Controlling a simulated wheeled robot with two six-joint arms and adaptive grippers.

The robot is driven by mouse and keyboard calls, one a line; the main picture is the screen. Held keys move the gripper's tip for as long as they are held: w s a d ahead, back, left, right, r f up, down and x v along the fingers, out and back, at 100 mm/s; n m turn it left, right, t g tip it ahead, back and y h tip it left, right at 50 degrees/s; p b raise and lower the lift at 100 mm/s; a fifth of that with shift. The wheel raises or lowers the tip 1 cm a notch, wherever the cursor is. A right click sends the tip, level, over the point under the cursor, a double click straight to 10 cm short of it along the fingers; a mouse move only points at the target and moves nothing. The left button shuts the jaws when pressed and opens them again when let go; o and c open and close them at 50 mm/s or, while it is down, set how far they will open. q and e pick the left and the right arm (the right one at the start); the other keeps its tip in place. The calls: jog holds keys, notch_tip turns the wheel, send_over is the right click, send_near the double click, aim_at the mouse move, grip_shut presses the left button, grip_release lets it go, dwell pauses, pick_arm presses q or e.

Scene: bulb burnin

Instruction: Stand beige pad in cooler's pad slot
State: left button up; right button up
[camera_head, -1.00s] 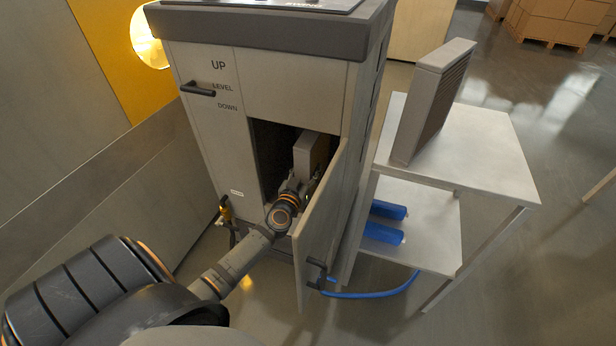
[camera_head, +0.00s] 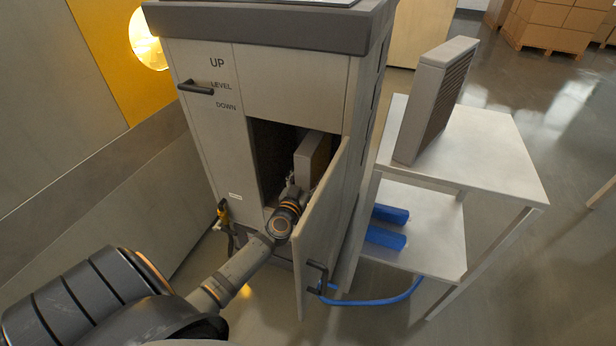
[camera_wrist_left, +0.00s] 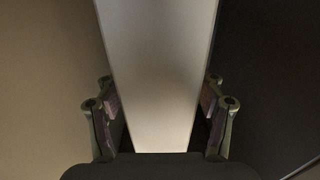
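A beige pad (camera_head: 312,158) stands upright inside the open lower compartment of the cooler (camera_head: 205,140), towards its right side. My left gripper (camera_head: 292,192) reaches into the opening at the lower near end of this pad. In the left wrist view the pad's pale narrow edge (camera_wrist_left: 160,80) runs between the two fingers (camera_wrist_left: 160,112), which sit close against its two sides. The pad's bottom and the pad slot are hidden by my arm, the gripper and the door. My right gripper does not show.
The cooler's door (camera_head: 325,230) stands open just right of my forearm. A white table (camera_head: 480,150) at the right carries another pad (camera_head: 435,100) with a brown ribbed face. Blue cylinders (camera_head: 385,235) lie on its lower shelf, and a blue hose (camera_head: 375,300) hangs by the door.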

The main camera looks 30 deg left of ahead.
pick_arm(q)
jog(key=p+v, duration=0.1)
jog(key=v, duration=0.7)
jog(key=shift+s+d+r+p, duration=0.1)
jog(key=shift+s+r+p, duration=0.05)
jog(key=shift+s+p, duration=0.25)
jog(key=v, duration=0.3)
jog(key=shift+s+d, duration=0.1)
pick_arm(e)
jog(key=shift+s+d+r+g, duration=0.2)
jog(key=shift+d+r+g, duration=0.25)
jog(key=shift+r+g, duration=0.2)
